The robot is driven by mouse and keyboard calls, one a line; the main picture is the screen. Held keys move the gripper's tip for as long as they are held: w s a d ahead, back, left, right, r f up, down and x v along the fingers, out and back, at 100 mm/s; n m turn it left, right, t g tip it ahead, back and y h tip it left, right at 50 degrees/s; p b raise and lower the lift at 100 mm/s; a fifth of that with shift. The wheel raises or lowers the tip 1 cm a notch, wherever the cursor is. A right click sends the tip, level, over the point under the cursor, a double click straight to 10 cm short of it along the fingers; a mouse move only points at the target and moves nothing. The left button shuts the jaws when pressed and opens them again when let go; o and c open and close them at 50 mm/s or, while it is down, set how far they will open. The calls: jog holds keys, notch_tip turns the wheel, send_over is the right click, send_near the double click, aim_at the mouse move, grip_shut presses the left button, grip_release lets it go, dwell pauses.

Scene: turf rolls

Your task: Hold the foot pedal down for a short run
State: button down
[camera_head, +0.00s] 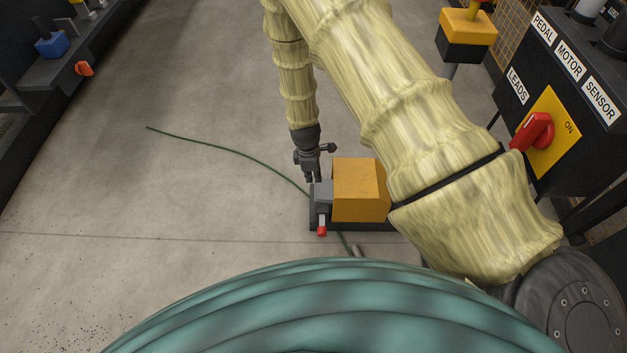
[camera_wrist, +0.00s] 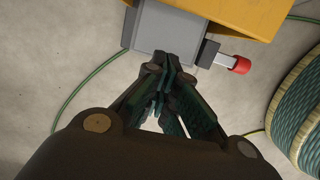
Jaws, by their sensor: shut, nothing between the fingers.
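The foot pedal has a grey plate (camera_head: 322,192) beside a yellow-orange hood (camera_head: 362,188) on a dark base, on the concrete floor. A red-tipped lever (camera_head: 321,229) sticks out from its near side. In the wrist view, the grey plate (camera_wrist: 166,32), part of the hood (camera_wrist: 245,12) and the red tip (camera_wrist: 239,65) show beyond my fingers. My gripper (camera_head: 312,179) points down at the far edge of the plate, its fingers together and empty. In the wrist view its fingertips (camera_wrist: 162,62) overlap the plate's edge. I cannot tell whether they touch or press it.
A green cable (camera_head: 226,150) runs along the floor past the pedal. A black panel labelled PEDAL, MOTOR, SENSOR and LEADS stands at right with a red switch (camera_head: 533,131) marked ON. A yellow-topped post (camera_head: 468,27) stands behind. Floor left of the pedal is mostly clear.

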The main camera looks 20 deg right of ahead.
notch_tip(320, 180, up, 5)
jog(key=shift+a+f+p, duration=0.1)
jog(key=shift+p, duration=0.5)
